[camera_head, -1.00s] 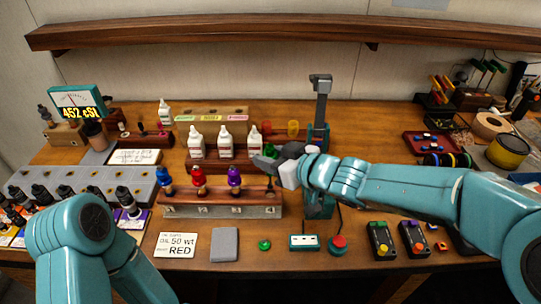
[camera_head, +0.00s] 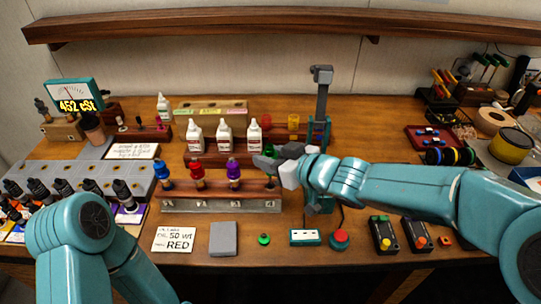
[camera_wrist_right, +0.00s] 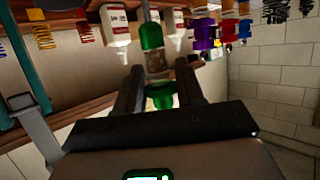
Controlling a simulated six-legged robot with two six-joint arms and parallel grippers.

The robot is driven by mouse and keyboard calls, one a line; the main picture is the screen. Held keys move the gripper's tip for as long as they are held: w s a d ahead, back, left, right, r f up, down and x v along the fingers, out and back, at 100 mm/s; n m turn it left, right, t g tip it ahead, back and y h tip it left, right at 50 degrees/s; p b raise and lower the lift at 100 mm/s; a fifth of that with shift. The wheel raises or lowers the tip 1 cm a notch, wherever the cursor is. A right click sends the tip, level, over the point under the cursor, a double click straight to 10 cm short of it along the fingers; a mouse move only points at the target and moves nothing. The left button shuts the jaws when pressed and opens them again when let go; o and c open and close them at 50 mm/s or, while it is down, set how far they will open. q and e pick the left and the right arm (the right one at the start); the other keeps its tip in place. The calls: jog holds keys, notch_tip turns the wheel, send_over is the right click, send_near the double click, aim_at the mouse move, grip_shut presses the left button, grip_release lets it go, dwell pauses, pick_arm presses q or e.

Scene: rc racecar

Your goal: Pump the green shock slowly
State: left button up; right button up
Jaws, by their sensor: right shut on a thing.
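My right gripper (camera_head: 266,161) is above the right end of the wood-topped stand (camera_head: 220,205), at its slot marked 4. In the right wrist view its two dark fingers (camera_wrist_right: 158,82) are shut around the green shock (camera_wrist_right: 151,37), which has a green cap and a copper-coloured body. In the head view the gripper hides most of this shock, and only a bit of green (camera_head: 270,150) shows. A blue shock (camera_head: 162,173), a red shock (camera_head: 196,173) and a purple shock (camera_head: 233,171) stand in the other slots. My left gripper is out of view.
White bottles (camera_head: 225,135) stand in a rack behind the shocks. A grey pad (camera_head: 223,239), a green button (camera_head: 264,239) and a red button (camera_head: 340,238) lie in front. A meter (camera_head: 75,97) reads 452 cSt.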

jog(key=shift+f+b, duration=1.9)
jog(key=shift+f, duration=0.65)
